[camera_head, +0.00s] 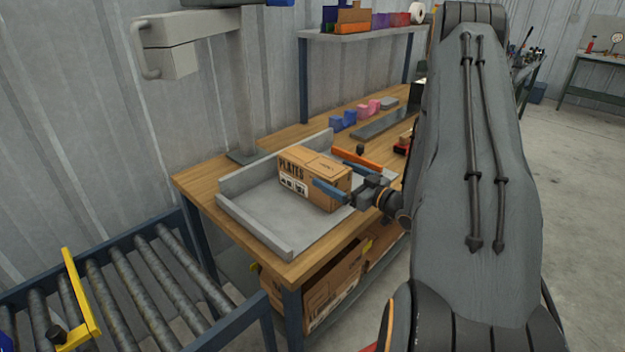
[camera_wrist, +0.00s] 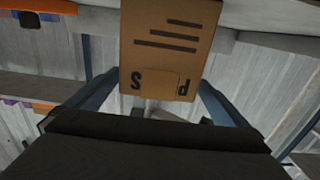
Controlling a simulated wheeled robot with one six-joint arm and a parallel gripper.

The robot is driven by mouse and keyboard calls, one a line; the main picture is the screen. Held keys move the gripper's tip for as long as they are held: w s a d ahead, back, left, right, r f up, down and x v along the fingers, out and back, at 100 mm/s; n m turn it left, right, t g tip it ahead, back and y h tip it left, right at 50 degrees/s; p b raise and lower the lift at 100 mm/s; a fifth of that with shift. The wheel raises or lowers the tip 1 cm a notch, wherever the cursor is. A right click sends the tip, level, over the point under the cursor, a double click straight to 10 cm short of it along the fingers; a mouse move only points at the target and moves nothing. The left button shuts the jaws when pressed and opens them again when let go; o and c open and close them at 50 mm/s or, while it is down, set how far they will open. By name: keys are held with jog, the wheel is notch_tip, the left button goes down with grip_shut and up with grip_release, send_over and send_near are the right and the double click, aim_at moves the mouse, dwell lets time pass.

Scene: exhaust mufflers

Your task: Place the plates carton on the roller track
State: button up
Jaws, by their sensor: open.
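The plates carton (camera_head: 296,179), brown cardboard with PLATES printed on its side, sits upright in a grey low-walled tray (camera_head: 262,222) on the wooden bench. My gripper (camera_head: 325,167) is at the carton's right end with its blue fingers apart, one on the near side and one on the far side. In the wrist view the carton (camera_wrist: 170,45) lies between the two open fingers (camera_wrist: 160,88); I cannot tell whether they touch it. The roller track (camera_head: 110,280) with dark metal rollers and a blue frame is at lower left, its visible rollers bare.
A yellow bar (camera_head: 80,292) crosses the track. A grey post (camera_head: 240,95) with an overhanging arm stands behind the tray. Another carton (camera_head: 318,290) is on the shelf below the bench. Blue and pink pieces (camera_head: 358,112) lie farther back on the bench.

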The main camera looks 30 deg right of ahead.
aim_at(320, 163)
jog(key=p+x, duration=0.1)
jog(key=x, duration=0.3)
jog(key=p+x, duration=0.1)
jog(key=x, duration=0.1)
jog(key=shift+w+d+r+p, duration=0.1)
jog(key=shift+w+r+p, duration=0.05)
jog(key=shift+r+p, duration=0.25)
jog(key=shift+w, duration=0.55)
jog(key=c, duration=2.2)
jog(key=shift+o, duration=0.2)
jog(key=shift+r, duration=0.1)
notch_tip(320, 163, up, 10)
jog(key=shift+f+b, duration=0.1)
jog(key=shift+b, duration=1.05)
